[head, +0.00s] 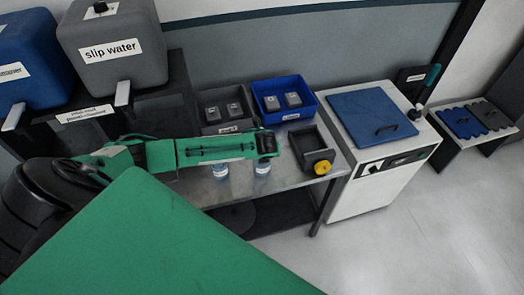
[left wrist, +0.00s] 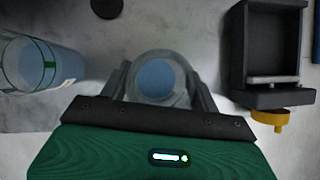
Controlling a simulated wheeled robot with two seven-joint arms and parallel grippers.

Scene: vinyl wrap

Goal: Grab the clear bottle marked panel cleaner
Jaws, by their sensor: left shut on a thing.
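My left gripper (left wrist: 158,84) is shut on a clear bottle (left wrist: 156,76) with blue liquid, one finger on each side of it. In the head view my left gripper (head: 265,146) covers the top of this bottle, and its lower part (head: 262,168) shows below, at the front of the metal table. A second clear bottle (head: 220,171) stands to its left, partly behind my arm. I cannot read a label on either bottle. My right gripper is not in view.
A black holder (head: 312,146) with a yellow knob (head: 322,167) stands close right of the held bottle. A blue bin (head: 283,96) and a grey bin (head: 226,108) are behind. A white cabinet (head: 375,190) adjoins the table.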

